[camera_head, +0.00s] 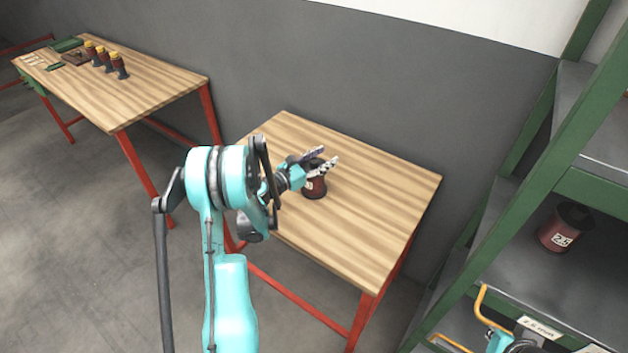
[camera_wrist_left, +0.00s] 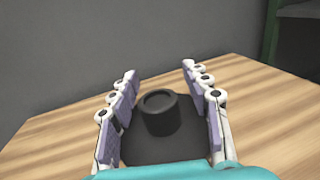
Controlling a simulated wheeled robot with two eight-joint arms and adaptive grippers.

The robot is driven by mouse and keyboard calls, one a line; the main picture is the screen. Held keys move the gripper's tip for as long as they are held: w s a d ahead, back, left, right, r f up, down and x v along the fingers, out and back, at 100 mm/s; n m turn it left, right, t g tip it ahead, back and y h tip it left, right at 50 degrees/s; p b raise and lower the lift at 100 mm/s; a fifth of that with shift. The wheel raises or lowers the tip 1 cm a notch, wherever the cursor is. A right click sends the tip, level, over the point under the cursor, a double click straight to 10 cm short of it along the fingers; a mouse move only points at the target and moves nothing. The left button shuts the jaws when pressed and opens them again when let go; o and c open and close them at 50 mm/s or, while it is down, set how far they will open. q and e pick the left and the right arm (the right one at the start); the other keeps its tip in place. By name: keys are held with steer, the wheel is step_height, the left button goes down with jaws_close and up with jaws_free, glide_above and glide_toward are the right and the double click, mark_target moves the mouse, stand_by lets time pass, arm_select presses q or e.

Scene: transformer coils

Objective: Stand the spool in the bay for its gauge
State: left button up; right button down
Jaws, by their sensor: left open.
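A dark red spool (camera_head: 315,187) with black flanges stands upright on the near wooden table. My left gripper (camera_head: 322,166) is open at the spool's top, with its fingers spread to either side. In the left wrist view, the spool's black top flange and raised hub (camera_wrist_left: 160,113) sit between the two open fingers (camera_wrist_left: 160,85). A gap shows between fingers and hub; I cannot tell whether they touch the flange. Part of my right arm's end (camera_head: 505,343) shows at the bottom right edge, mostly cut off, its fingers unclear.
A green-framed shelf rack (camera_head: 545,195) stands at right. It holds another red spool (camera_head: 565,228) with a white label; a tag (camera_head: 540,328) marks a lower shelf edge. A second table (camera_head: 150,85) at far left carries several yellow-topped items. The near table (camera_head: 375,205) is otherwise clear.

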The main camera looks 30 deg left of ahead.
arm_select(q)
jaws_close()
steer(key=shift+r, duration=0.1)
stand_by(0.3)
